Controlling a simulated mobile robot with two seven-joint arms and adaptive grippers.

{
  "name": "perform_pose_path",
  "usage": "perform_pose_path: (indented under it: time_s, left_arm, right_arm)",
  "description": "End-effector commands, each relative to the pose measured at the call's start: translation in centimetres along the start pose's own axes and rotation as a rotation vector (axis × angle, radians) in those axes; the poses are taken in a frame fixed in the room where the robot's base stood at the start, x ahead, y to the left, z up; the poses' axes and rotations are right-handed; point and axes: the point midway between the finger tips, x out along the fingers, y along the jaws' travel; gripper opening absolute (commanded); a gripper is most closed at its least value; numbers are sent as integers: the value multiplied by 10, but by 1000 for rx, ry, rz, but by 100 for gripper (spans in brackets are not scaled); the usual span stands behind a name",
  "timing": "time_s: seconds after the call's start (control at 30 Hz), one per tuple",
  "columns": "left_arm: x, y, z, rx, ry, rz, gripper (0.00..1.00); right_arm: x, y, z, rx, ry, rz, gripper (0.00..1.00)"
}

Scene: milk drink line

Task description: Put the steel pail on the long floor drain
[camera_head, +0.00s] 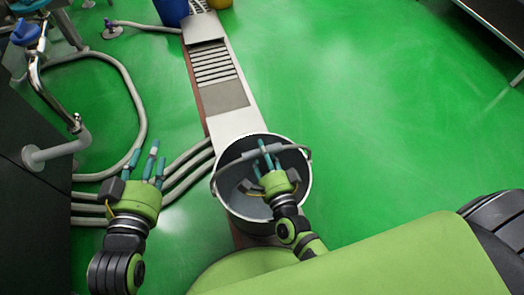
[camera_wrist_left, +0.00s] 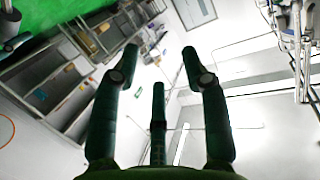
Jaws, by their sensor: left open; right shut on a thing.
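The steel pail (camera_head: 230,188) is in the lower middle of the head view, open end facing me, with its grey handle across its mouth. My right gripper (camera_head: 266,157) is over the pail's mouth, shut on the handle. The long floor drain (camera_head: 233,122) runs from the top of the head view down behind the pail, which covers its near part. I cannot tell whether the pail rests on the drain or hangs above it. My left gripper (camera_head: 150,162) is open and empty, left of the pail; its spread fingers also show in the left wrist view (camera_wrist_left: 160,80).
Grey hoses (camera_head: 140,110) lie on the green floor left of the drain. A blue container (camera_head: 172,12) and a yellow one (camera_head: 219,3) stand at the drain's far end. A dark cabinet (camera_head: 30,185) is at the left. Floor right of the drain is clear.

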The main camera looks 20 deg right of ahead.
Motion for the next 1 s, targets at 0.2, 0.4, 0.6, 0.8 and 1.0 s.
perform_pose_path:
  time_s: [0.2, 0.4, 0.6, 0.8, 1.0]
  left_arm:
    - [-2, 9, -40, 9, 208, 20, 45]
    - [-12, 18, -75, 12, 401, 40, 45]
    - [-26, 25, -102, 14, 557, 56, 45]
    - [-34, 28, -114, 14, 627, 64, 45]
    - [-35, 29, -115, 14, 632, 65, 45]
  right_arm:
    - [1, -3, -2, 1, 7, -28, 0]
    - [-2, 4, -3, 1, 7, -28, 0]
    - [-3, 8, -4, 1, 8, -29, 0]
    - [-4, 10, -4, 1, 8, -29, 0]
    - [-4, 9, -4, 1, 8, -29, 0]
